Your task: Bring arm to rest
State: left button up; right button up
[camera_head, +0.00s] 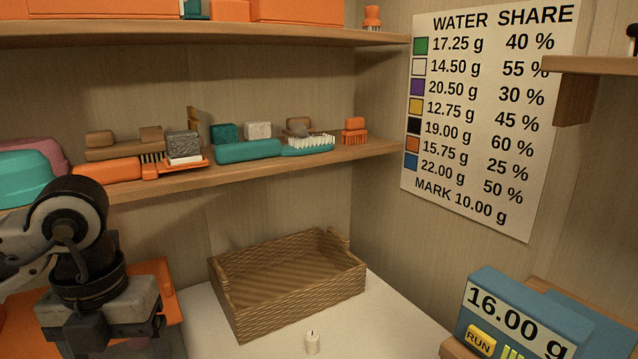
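My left arm comes in at the left edge, and my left gripper (100,330) hangs at the lower left, pointing down. Its fingertips are not clearly visible, so I cannot tell whether it is open or shut or holds anything. Orange surfaces show behind and beside it. My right gripper is not in view.
An empty wicker tray (230,310) stands on the white counter (385,325), with a small pale candle-like piece (312,343) in front. A blue scale (580,325) reads 16.00 g, lower right. Brushes and blocks line the wooden shelf (350,154). A water-share chart (485,120) hangs right.

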pick_arm(q)
notch_tip(320, 180, up, 5)
jog(key=p, duration=0.3)
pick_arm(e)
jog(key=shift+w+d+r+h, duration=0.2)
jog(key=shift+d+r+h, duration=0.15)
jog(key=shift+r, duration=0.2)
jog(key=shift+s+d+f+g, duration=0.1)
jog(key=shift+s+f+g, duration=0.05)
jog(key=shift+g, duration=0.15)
